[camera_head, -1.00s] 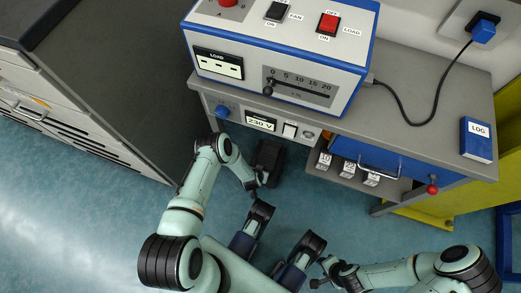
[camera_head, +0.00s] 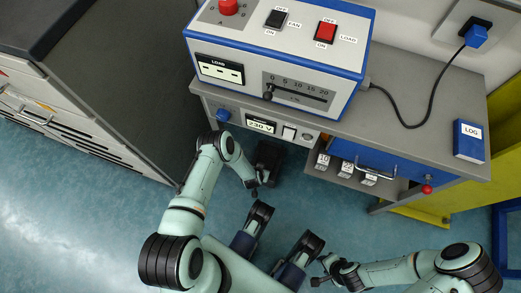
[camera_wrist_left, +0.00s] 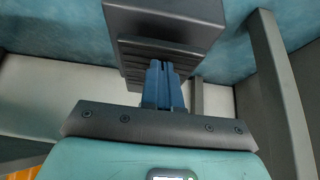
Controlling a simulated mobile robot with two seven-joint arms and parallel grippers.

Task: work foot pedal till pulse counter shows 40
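The black foot pedal (camera_head: 270,153) stands on the floor below the bench front, partly hidden by my left arm in the head view. My left gripper (camera_head: 253,190) is down at its near side. In the left wrist view, the blue fingers of the left gripper (camera_wrist_left: 165,75) are together and empty, at the ribbed plate of the pedal (camera_wrist_left: 133,52); I cannot tell whether they press it. My right gripper (camera_head: 322,272) is low over the floor, away from the pedal, and its fingers are unclear. A display marked LOAD (camera_head: 220,70) shows dashes; no pulse count is readable.
The bench (camera_head: 425,95) carries a blue-edged instrument box (camera_head: 345,75) and a LOG book (camera_head: 470,140). Its front has a 230 V display (camera_head: 261,125). A dark cabinet (camera_head: 110,80) stands left. Floor in front is clear.

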